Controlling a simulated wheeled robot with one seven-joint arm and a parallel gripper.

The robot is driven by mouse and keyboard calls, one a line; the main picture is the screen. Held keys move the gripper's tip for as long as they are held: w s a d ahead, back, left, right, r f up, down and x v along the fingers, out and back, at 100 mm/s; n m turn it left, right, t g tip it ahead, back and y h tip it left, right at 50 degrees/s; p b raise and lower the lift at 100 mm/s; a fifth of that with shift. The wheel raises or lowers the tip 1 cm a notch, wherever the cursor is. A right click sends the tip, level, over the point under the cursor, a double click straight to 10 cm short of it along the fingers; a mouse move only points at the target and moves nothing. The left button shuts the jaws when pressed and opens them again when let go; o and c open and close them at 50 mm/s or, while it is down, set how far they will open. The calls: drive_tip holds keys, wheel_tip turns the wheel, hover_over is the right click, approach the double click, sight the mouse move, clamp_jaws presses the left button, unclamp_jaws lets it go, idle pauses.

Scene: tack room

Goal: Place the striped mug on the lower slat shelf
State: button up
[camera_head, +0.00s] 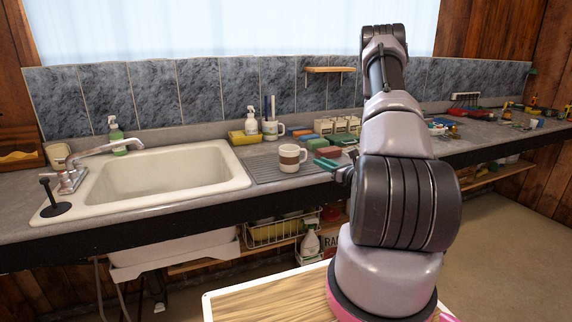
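The striped mug (291,157), white with a brown band, stands upright on the grey ribbed drainboard (262,173) right of the sink. My gripper (341,172) is just right of the mug in the picture, over the counter and apart from it. My own arm hides most of the gripper, so I cannot tell whether it is open or shut. Wooden shelf boards show low under the counter, at the left (190,266) and at the far right (497,175). My arm and the counter hide the stretch between them.
The white sink (160,182) with its tap (97,150) is at left. A plain white mug (271,130) and a soap bottle (251,121) stand behind the striped mug. Under the counter are a wire basket (275,232) and a spray bottle (310,242). Tools clutter the right counter.

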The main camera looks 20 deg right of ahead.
sight(306, 153)
drive_tip(key=x, duration=0.4)
drive_tip(key=shift+w+d+f, duration=0.15)
drive_tip(key=shift+w+f, duration=0.25)
drive_tip(key=x, duration=0.5)
drive_tip(key=shift+w+r, duration=0.25)
drive_tip(key=shift+w, duration=0.15)
clamp_jaws()
idle(0.7)
